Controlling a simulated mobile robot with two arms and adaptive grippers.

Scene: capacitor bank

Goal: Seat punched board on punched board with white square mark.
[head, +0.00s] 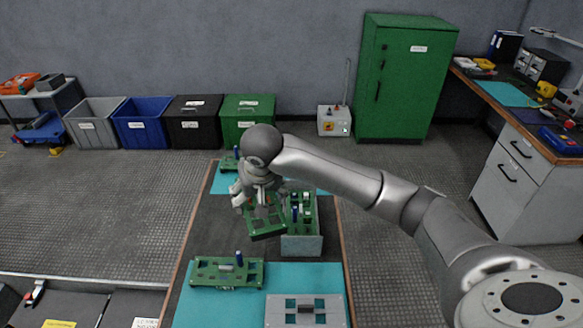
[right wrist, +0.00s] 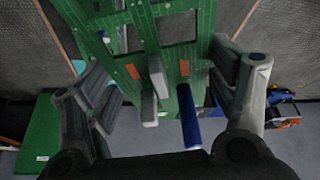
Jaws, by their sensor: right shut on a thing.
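My right gripper (head: 262,207) is shut on a green punched board (head: 266,228) and holds it tilted over the bench, beside a grey box. In the right wrist view the board (right wrist: 160,45) lies between the spread fingers of the gripper (right wrist: 165,100), with rectangular holes, grey posts and a blue cylinder. Another green board (head: 205,272) with a blue cylinder lies on the front turquoise mat. One more board (head: 229,165) is at the bench's far left. No white square mark can be made out on any board. My left gripper is not in view.
A grey plate with openings (head: 334,306) lies on the front mat (head: 258,297). The dark bench middle (head: 215,235) is clear on the left.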

